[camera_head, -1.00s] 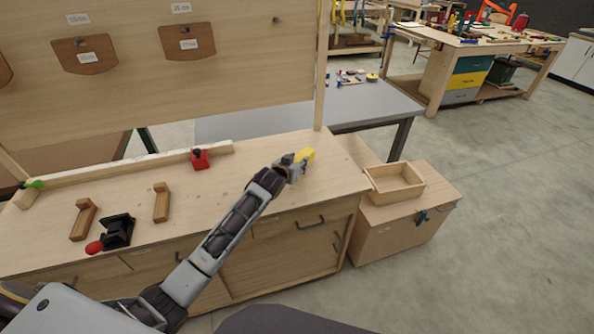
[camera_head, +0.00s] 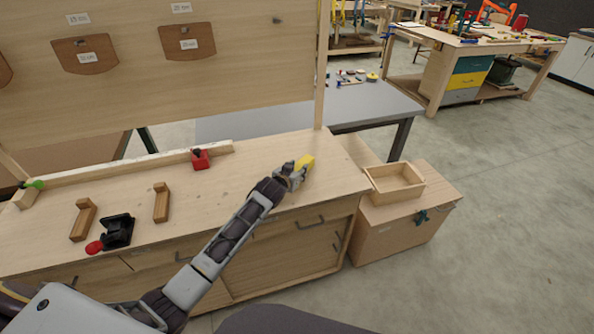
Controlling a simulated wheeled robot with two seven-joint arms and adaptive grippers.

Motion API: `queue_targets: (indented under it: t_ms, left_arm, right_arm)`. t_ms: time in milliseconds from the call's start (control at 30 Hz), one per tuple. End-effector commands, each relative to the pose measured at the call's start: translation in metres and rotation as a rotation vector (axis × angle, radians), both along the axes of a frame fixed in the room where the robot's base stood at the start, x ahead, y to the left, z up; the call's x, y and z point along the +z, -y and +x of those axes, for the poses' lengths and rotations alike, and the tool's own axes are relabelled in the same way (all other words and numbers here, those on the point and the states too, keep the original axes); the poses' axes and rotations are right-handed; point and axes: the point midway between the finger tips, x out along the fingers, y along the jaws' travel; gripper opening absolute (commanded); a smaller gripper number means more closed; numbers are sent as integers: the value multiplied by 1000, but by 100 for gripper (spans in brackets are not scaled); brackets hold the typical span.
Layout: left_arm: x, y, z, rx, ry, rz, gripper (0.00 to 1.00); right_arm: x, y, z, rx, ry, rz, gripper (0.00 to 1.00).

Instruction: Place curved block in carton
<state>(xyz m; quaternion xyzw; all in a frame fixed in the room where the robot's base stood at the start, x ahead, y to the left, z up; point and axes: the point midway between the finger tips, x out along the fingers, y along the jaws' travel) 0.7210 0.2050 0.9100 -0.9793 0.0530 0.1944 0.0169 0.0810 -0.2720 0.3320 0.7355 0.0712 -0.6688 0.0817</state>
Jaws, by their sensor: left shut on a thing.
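My left gripper (camera_head: 296,171) is above the right part of the wooden workbench and is shut on a small yellow block (camera_head: 305,162). The fingers hide part of the block, and its curve is too small to make out. I cannot tell whether the block touches the bench top. An open, shallow wooden box (camera_head: 397,195), the only carton-like container near, stands to the right of the gripper, beyond the bench's right end. It looks empty. My right gripper is not in view.
The box sits on a wooden cabinet (camera_head: 405,233). On the workbench (camera_head: 235,210) are two brown L-shaped wooden pieces (camera_head: 161,203) (camera_head: 83,220), a black tool (camera_head: 118,230) with a red knob, and a red clamp (camera_head: 200,159). A grey table (camera_head: 375,105) stands behind.

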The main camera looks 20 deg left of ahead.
Motion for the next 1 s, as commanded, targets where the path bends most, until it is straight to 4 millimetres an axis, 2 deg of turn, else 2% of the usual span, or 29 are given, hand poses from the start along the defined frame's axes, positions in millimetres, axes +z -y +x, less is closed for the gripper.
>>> queue_targets:
  t_ms: [67,100,233,700,1000]
  left_arm:
    - [-2,0,0,0,0,0,11]
    - [-2,0,0,0,0,0,42]
    - [-2,0,0,0,-1,0,59]
    - [1,0,-1,0,0,0,60]
    - [7,-2,-16,0,-1,0,60]
  right_arm:
    - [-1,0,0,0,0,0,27]
    - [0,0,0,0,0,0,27]
    - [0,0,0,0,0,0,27]
    - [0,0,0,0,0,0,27]
    - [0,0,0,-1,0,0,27]
